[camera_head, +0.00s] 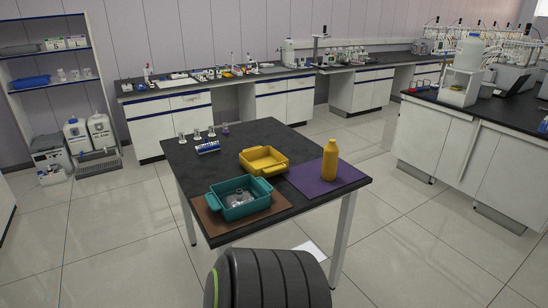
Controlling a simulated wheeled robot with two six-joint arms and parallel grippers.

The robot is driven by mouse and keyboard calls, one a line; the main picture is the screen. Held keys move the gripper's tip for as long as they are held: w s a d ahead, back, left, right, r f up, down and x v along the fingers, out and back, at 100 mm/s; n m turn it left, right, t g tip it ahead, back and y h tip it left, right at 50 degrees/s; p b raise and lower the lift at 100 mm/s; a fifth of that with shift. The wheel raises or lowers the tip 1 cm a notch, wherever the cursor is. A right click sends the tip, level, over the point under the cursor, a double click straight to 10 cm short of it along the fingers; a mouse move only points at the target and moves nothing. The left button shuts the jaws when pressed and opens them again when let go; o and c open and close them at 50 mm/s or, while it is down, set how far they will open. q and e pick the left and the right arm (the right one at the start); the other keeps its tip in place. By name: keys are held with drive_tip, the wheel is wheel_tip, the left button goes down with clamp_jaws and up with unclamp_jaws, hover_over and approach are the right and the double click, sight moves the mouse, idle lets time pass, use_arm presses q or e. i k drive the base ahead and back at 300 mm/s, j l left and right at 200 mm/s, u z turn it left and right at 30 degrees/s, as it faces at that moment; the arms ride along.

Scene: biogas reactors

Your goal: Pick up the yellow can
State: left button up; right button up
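The yellow can (330,160) looks like a bottle with a narrow neck. It stands upright on a purple mat (312,183) at the right side of the black table (245,142). Nothing touches or covers it. Neither of my grippers is in view.
A yellow tray (264,162) is left of the can. A teal bin (239,210) with clear items inside sits on a brown mat (208,218). A blue rack (208,147) and small glassware (197,134) stand further back. A lab bench (492,120) is at right. Open tiled floor surrounds the table.

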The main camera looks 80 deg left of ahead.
sight(331, 152)
drive_tip(key=u, duration=2.75)
drive_tip(key=i+l+u, duration=0.2)
drive_tip(key=l, duration=0.2)
drive_tip(key=i+l+u, duration=0.25)
drive_tip(key=l, duration=0.15)
drive_tip(key=l+u, duration=0.2)
drive_tip(key=l, duration=0.2)
drive_tip(key=i+l+u, duration=0.25)
drive_tip(key=l, duration=0.2)
drive_tip(key=k, duration=0.1)
